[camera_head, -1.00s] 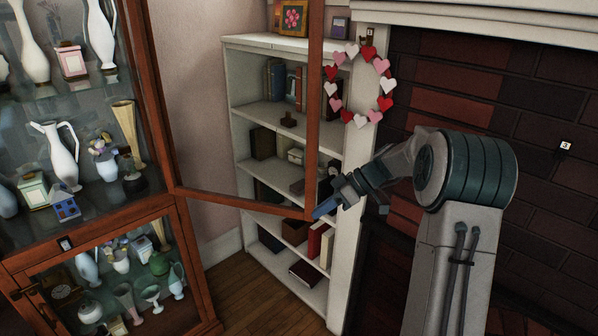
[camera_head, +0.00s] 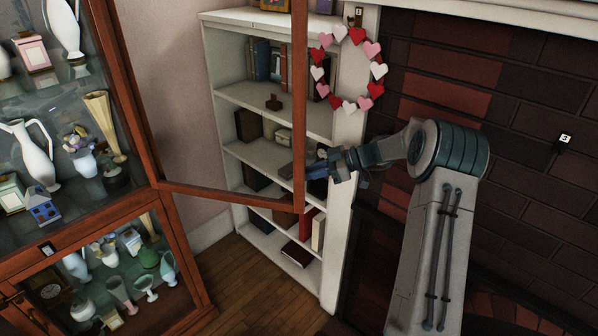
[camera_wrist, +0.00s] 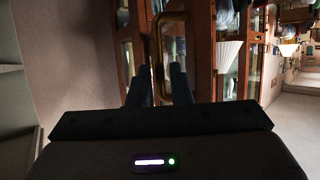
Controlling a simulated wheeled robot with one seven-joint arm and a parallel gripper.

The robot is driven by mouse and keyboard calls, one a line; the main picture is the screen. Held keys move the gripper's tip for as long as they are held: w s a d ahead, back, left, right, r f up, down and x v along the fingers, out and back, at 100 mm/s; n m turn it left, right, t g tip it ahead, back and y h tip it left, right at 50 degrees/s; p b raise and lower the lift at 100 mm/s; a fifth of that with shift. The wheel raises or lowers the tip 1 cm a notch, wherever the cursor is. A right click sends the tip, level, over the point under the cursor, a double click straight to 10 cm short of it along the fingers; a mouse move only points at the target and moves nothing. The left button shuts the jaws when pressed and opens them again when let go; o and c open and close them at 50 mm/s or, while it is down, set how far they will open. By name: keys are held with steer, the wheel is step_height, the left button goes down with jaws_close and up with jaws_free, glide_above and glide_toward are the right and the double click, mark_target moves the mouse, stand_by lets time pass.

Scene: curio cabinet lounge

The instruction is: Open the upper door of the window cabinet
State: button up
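The window cabinet (camera_head: 128,95) stands at the left in the head view, with a red-brown wooden frame. Its upper glass door (camera_head: 300,110) is swung wide open, its free edge out in front of the white bookshelf. My gripper (camera_head: 318,168) is just right of that free edge, above the door's lower corner; the edge hides part of the fingertips. In the wrist view, a brass loop handle (camera_wrist: 184,30) stands up in front, and one of its bars passes between my fingers (camera_wrist: 158,80). The fingers are apart, with gaps beside the bar. The lower door (camera_head: 185,260) looks shut.
A white bookshelf (camera_head: 240,90) stands behind the open door. A heart wreath (camera_head: 350,105) hangs at its right side, near the dark brick wall (camera_head: 530,80). Vases and figurines fill the cabinet shelves. Wooden floor (camera_head: 250,285) shows between cabinet and bookshelf.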

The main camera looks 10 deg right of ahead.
mark_target(297, 176)
steer(key=a, duration=0.4)
steer(key=shift+a+f+p, duration=0.15)
steer(key=shift+f+p, duration=0.2)
steer(key=shift+p, duration=0.05)
steer(key=shift+w+a+f, duration=0.15)
steer(key=shift+a+f, duration=0.05)
steer(key=shift+a, duration=0.05)
steer(key=shift+w+d+f, duration=0.45)
steer(key=shift+w+d, duration=0.05)
steer(key=shift+d, duration=0.1)
steer(key=c, duration=0.4)
steer(key=shift+s+a+r, duration=0.15)
steer(key=shift+a+r, duration=0.1)
jaws_close()
